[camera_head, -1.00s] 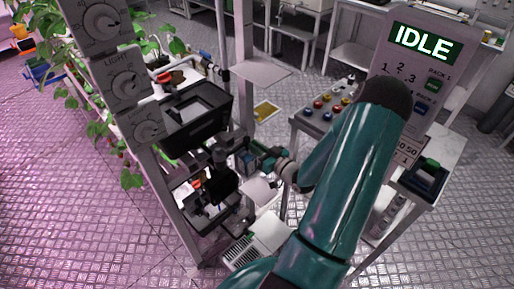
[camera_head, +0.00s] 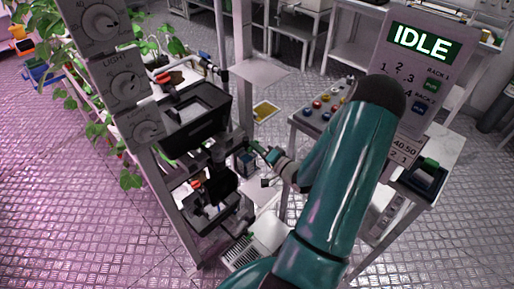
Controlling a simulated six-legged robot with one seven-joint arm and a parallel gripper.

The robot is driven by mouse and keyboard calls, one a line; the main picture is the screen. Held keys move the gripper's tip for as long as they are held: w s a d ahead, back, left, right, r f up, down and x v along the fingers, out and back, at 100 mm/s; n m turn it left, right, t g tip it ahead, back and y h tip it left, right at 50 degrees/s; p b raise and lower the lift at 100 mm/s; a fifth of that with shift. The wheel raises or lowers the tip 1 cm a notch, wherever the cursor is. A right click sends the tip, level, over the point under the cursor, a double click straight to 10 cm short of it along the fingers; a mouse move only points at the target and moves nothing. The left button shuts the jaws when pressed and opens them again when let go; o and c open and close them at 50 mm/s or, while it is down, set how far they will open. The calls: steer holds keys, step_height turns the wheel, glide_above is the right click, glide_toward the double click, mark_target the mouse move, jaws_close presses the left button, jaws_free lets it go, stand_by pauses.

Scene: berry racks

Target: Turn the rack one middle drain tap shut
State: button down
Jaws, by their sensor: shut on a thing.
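My teal arm reaches from the lower right to the front of the plant rack. My gripper (camera_head: 218,153), small and dark, is at the rack's middle level, just below the upper black tray (camera_head: 190,122). Its jaws are shut on what appears to be the middle drain tap. The tap is mostly hidden by the dark gripper and wrist parts, so its handle angle cannot be told. An orange-red part (camera_head: 196,184) shows lower down, by the lower black container (camera_head: 210,207).
Grey dial panels (camera_head: 128,82) stand on the rack post at left. A control stand with an IDLE screen (camera_head: 423,42) and a button table (camera_head: 318,112) are on the right. Plants (camera_head: 95,110) hang at left. Open metal floor lies at lower left.

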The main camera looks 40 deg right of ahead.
steer(key=m, duration=0.4)
steer(key=shift+s+f+m, duration=0.1)
steer(key=shift+m, duration=0.3)
stand_by(0.4)
steer(key=c, duration=1.4)
jaws_free()
steer(key=shift+c, duration=0.2)
steer(key=shift+s, duration=0.1)
steer(key=s, duration=1.3)
steer(key=shift+s+d, duration=0.2)
steer(key=shift+s, duration=0.05)
steer(key=shift+w, duration=0.1)
